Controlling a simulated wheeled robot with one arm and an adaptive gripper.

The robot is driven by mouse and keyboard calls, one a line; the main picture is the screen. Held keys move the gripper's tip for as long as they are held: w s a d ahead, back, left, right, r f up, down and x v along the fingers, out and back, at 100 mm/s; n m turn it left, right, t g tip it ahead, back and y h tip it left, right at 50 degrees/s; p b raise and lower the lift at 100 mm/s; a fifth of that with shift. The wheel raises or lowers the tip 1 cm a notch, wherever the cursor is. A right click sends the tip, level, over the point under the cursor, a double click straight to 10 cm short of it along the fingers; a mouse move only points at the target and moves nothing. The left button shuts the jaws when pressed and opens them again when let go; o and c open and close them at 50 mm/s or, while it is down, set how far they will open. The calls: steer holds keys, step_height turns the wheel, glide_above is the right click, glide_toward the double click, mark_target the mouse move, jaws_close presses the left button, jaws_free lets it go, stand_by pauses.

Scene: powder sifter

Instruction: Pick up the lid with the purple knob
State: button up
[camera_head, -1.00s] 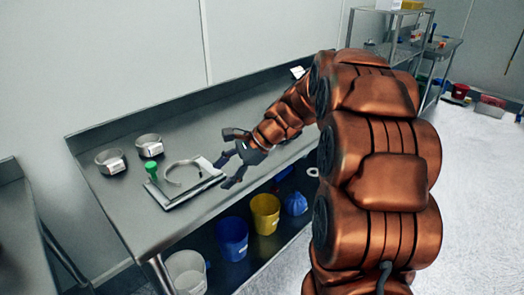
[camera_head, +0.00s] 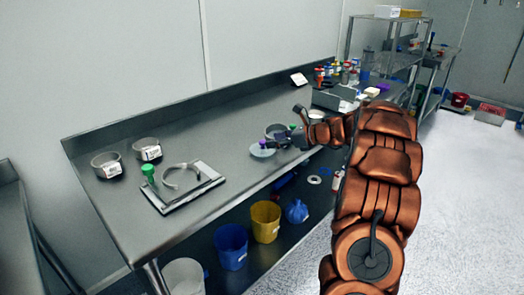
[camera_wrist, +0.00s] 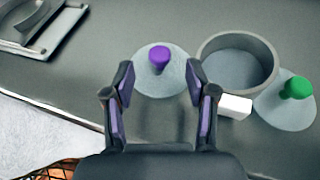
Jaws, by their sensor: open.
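The lid with the purple knob (camera_wrist: 160,80) is a pale round disc lying on the steel table, with the knob pointing up. In the wrist view it lies just beyond the fingertips, roughly centred between them. In the head view the same lid (camera_head: 262,150) lies near the table's front edge. My gripper (camera_wrist: 160,88) is open and empty, its two fingers spread on either side of the lid's near edge. In the head view my gripper (camera_head: 285,138) is at the right of the lid, partly hiding a metal ring behind it.
A metal sieve ring (camera_wrist: 238,62) stands right of the lid, with a white block (camera_wrist: 235,106) at its side. A lid with a green knob (camera_wrist: 295,90) lies farther right. A framed tray (camera_head: 180,186) and two sieve rings (camera_head: 106,164) are at the table's left.

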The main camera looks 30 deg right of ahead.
mark_target(264, 141)
steer(key=shift+x, duration=2.7)
jaws_close()
